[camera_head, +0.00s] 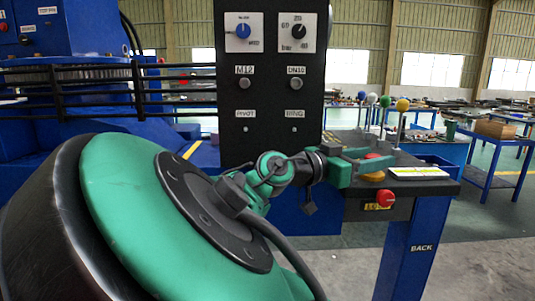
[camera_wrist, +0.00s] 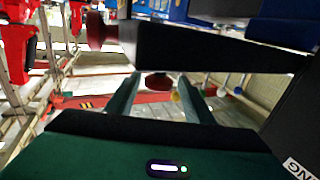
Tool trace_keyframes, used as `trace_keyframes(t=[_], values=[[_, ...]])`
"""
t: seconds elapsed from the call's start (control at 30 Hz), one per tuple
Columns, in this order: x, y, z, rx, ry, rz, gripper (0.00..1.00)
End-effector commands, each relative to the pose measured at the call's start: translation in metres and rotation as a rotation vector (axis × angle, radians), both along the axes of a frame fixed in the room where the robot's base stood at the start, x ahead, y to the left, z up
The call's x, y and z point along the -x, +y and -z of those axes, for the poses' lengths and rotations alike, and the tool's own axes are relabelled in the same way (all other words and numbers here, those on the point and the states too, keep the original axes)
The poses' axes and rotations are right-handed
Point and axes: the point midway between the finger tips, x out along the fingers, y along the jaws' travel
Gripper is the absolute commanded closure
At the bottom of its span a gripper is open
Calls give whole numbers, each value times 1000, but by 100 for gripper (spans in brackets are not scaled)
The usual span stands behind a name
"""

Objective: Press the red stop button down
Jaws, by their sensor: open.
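A red button (camera_head: 373,156) above a yellow base (camera_head: 373,177) shows at the black-topped bench, partly hidden by my gripper. A second red knob (camera_head: 385,199) sits on the bench's front edge beside a yellow label. My gripper (camera_head: 381,158) is open, its green fingers overlapping the upper red button in the head view. In the wrist view a dark red round thing (camera_wrist: 158,80) shows between the fingertips (camera_wrist: 160,90). I cannot tell whether they touch it. Another red knob (camera_wrist: 97,31) is at the end of a black bar there.
A black panel (camera_head: 268,105) with dials and labelled knobs stands left of the bench. A white card (camera_head: 418,173) lies on the bench top (camera_head: 437,187). Several coloured balls on rods, one yellow (camera_head: 402,105), stand behind. A black railing (camera_head: 110,90) runs at left.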

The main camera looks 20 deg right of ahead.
Motion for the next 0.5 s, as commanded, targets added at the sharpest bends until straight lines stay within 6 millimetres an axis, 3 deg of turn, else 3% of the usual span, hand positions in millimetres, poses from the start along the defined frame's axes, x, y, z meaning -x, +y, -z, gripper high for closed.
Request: trace_keyframes(t=[0.4,0.5], values=[[-1,-8,0,0,0,0,52],[-1,-7,0,0,0,0,76]])
